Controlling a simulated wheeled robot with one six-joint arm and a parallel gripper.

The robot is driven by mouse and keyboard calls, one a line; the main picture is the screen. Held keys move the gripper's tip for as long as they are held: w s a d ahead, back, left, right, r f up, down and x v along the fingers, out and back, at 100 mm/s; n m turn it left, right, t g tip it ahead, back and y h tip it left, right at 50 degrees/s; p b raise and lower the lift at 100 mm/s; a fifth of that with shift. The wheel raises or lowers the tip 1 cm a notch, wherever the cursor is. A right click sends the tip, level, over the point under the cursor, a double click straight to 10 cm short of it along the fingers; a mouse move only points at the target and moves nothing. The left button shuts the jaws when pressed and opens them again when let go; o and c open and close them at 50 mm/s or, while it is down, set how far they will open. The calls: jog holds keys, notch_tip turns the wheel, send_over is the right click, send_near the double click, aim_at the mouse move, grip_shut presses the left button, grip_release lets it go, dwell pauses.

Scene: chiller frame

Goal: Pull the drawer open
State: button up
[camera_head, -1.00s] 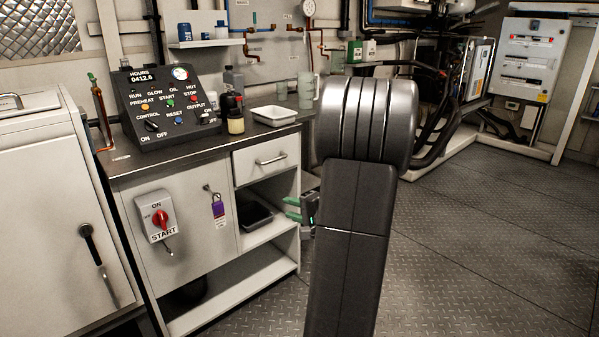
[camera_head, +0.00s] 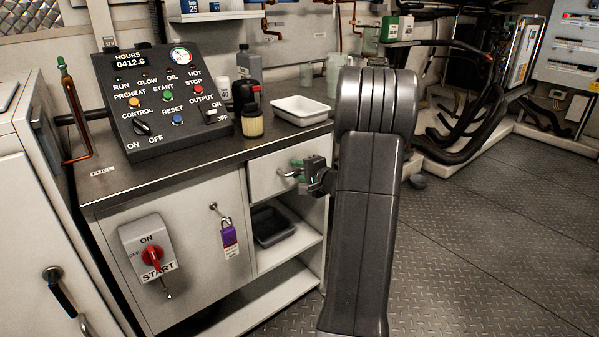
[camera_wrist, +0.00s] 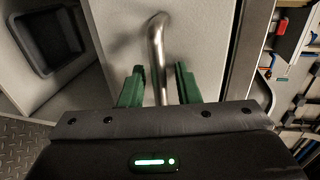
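The drawer (camera_head: 264,180) is a pale grey front under the right end of the dark worktop, and it looks closed. Its metal bar handle (camera_wrist: 156,55) runs lengthwise in the wrist view, with its lower part between the two green fingers. My gripper (camera_head: 296,169) is at the drawer front, at the handle. In the wrist view my gripper (camera_wrist: 160,88) is open, with one finger on each side of the bar and a visible gap to each. In the head view the gripper hides part of the handle.
Below the drawer is an open shelf with a black tray (camera_head: 273,226). On the worktop stand a control panel (camera_head: 165,105), a white tray (camera_head: 300,112) and bottles. A purple padlock (camera_head: 228,236) hangs on the cabinet door to the left.

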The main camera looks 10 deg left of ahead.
grip_shut()
jog(key=f+b+v, duration=0.2)
jog(key=b+v, duration=0.2)
jog(key=v, duration=0.8)
jog(key=d+f+b+v, duration=0.1)
jog(key=f+b+v, duration=0.2)
jog(key=v, duration=1)
jog(key=shift+s+d+f+b, duration=0.25)
jog(key=shift+s+b, duration=0.25)
jog(key=shift+b, duration=0.2)
